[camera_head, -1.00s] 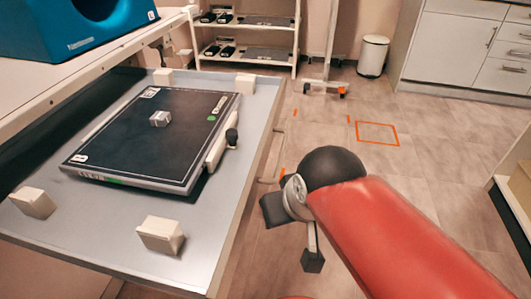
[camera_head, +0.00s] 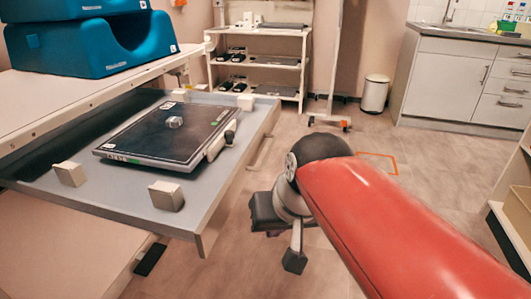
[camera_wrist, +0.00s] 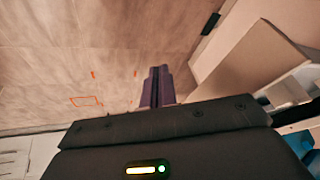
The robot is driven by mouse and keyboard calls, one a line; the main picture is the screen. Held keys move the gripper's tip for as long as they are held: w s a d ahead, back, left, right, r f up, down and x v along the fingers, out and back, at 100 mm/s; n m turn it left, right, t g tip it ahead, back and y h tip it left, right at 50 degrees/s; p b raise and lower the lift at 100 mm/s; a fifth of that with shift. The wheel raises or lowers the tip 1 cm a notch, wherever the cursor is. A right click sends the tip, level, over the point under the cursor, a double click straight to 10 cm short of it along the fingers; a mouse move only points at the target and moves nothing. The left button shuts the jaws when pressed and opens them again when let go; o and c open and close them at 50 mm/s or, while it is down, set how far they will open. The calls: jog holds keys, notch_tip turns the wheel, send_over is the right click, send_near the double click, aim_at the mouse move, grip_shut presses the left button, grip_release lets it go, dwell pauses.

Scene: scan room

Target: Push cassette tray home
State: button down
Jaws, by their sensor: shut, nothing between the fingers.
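The cassette tray (camera_head: 215,205) is a grey-blue sliding tray, standing out from under the pale table on the left. A flat black cassette (camera_head: 150,135) lies on it between several cream blocks (camera_head: 166,196). A small box (camera_head: 175,122) rests on the cassette, and a pale handle with a dark knob (camera_head: 218,145) is along its right side. My gripper (camera_head: 295,262) hangs to the right of the tray's outer edge, apart from it and over the floor. In the wrist view its dark purple fingers (camera_wrist: 157,87) are together and empty.
Teal foam supports (camera_head: 110,45) sit on the table (camera_head: 60,95). A shelf trolley (camera_head: 306,70), a white bin (camera_head: 375,93) and cabinets (camera_head: 450,80) stand at the back. An orange outline (camera_head: 380,162) marks the floor. Open floor lies right of the tray.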

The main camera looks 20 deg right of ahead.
jog(key=w+d+r+m+y+b, duration=0.3)
jog(key=w+r+b, duration=0.15)
jog(key=w, duration=0.55)
jog(key=m+y+b, duration=0.2)
jog(key=y+b, duration=0.2)
send_near(257, 148)
jog(key=b+x, duration=0.2)
jog(key=x, duration=0.4)
jog(key=shift+d+f+b, duration=0.1)
jog(key=shift+f+b, duration=0.1)
jog(key=shift+b, duration=0.2)
jog(key=shift+w, duration=0.1)
